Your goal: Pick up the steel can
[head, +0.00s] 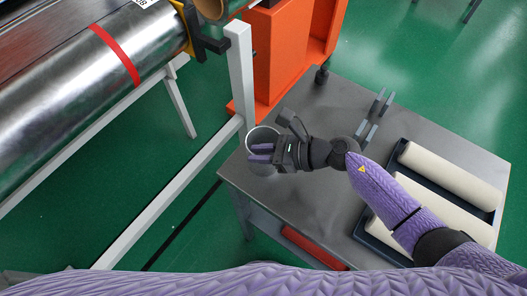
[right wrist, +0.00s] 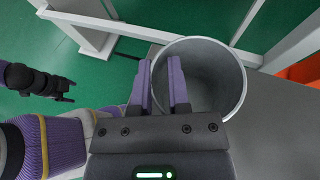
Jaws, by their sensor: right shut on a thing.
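The steel can (head: 262,134) is a grey, open-topped cylinder at the left corner of the grey table. In the right wrist view the can (right wrist: 215,75) shows its round rim and dark inside. My right gripper (head: 254,153) is shut on the can at its rim. In the right wrist view one finger of the right gripper (right wrist: 161,62) lies over the inside of the can and the other lies at its left edge. The can's base is hidden, so I cannot tell whether it touches the table. A dark gripper, my left one (right wrist: 72,91), shows small at the left of that view.
The grey table (head: 310,110) holds a dark tray (head: 402,150) with pale rolls at the right and a grey metal bracket (head: 377,115) behind my right wrist. A white frame post (head: 241,75) stands close by the can. A large metal roller (head: 80,105) fills the upper left.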

